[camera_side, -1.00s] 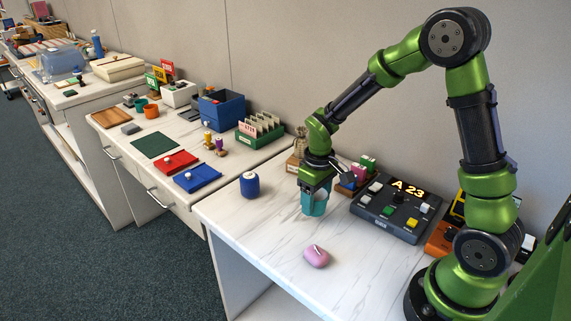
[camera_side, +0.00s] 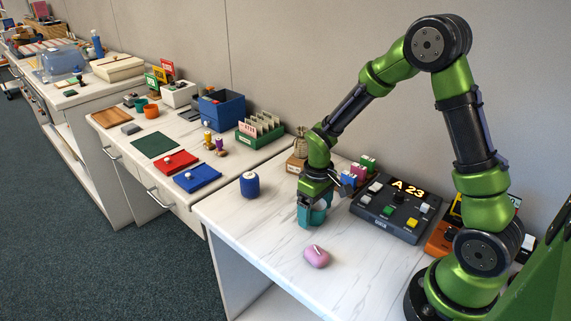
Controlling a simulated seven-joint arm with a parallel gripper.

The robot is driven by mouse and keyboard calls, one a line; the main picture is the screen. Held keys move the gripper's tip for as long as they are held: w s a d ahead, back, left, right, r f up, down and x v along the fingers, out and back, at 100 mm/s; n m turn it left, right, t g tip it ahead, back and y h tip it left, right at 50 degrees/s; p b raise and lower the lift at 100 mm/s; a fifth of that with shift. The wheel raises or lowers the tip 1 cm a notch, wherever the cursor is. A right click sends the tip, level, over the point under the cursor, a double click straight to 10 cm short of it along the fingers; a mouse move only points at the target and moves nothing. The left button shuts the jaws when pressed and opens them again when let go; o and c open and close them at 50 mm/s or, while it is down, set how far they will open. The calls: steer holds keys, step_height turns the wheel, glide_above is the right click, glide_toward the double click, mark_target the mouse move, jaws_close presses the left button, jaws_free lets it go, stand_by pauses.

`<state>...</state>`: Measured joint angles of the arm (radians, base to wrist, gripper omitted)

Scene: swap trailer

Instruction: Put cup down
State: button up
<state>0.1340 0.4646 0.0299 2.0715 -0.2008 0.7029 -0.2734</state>
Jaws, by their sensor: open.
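The teal cup (camera_side: 318,217) stands on the white marbled counter (camera_side: 265,232), left of the button panel. My gripper (camera_side: 310,216) is open and low at the cup, its fingers by the cup's upper part. The near finger hides some of the cup's left side. Whether the fingers touch the cup is too small to tell.
A blue jar (camera_side: 250,185) stands to the left and a pink rounded object (camera_side: 317,257) lies in front. The black button panel (camera_side: 392,212) reading A 23 is close on the right. Small coloured blocks (camera_side: 362,172) stand behind. The counter's front left is clear.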

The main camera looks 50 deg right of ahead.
step_height(320, 180, up, 12)
steer(key=s+a+r+m+t+y, duration=0.1)
steer(key=s+a+r+m+t, duration=0.1)
steer(key=s+r, duration=0.3)
steer(key=s+a+r+m+t+y, duration=0.1)
steer(key=s+a+r+m+t, duration=0.1)
steer(key=s+a+r+t, duration=0.3)
steer(key=s+r, duration=0.1)
steer(key=s, duration=0.1)
steer(key=shift+s, duration=0.3)
